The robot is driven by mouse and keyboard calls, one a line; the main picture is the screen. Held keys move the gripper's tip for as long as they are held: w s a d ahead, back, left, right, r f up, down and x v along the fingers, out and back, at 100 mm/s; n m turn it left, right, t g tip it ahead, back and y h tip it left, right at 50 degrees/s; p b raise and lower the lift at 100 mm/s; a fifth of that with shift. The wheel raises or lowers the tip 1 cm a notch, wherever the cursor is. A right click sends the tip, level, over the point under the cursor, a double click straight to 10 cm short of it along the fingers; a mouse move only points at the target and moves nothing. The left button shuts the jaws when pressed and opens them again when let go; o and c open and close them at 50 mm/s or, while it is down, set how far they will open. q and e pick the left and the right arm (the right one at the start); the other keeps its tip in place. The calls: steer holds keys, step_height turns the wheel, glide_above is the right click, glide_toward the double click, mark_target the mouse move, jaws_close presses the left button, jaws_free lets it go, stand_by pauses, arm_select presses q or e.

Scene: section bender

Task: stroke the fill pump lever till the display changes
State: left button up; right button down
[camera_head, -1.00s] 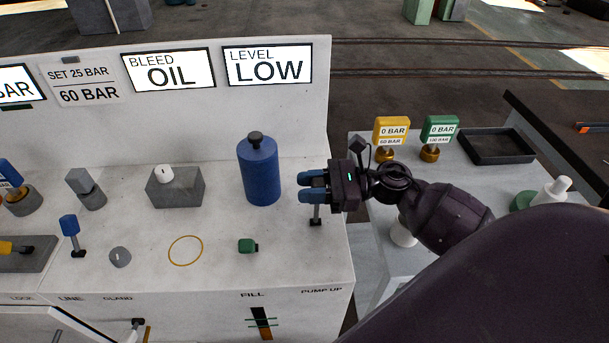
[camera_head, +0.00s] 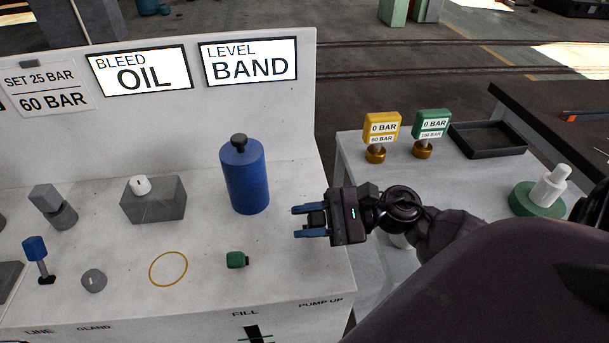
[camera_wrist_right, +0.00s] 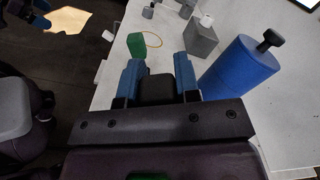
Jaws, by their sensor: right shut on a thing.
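My right gripper (camera_head: 297,221) is at the right end of the white bench, above the PUMP UP label. Its blue fingers are shut on the dark grip of the fill pump lever (camera_head: 316,218). The grip also shows between the fingers (camera_wrist_right: 157,90) in the right wrist view. The lever's stem and foot are hidden behind the gripper. The level display (camera_head: 249,63) on the back panel reads LEVEL BAND.
A blue bottle (camera_head: 245,178) with a black knob stands left of the gripper. A small green block (camera_head: 237,260) and a yellow ring (camera_head: 168,269) lie on the bench. The side table at right holds yellow (camera_head: 382,127) and green (camera_head: 432,124) gauges and a black tray (camera_head: 487,139).

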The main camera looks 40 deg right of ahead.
steer(key=shift+f, duration=0.15)
steer(key=c, duration=0.8)
jaws_free()
steer(key=shift+s, duration=0.1)
steer(key=shift+c, duration=0.2)
steer(key=v, duration=1)
steer(key=shift+s+d, duration=0.2)
steer(key=shift+d, duration=0.1)
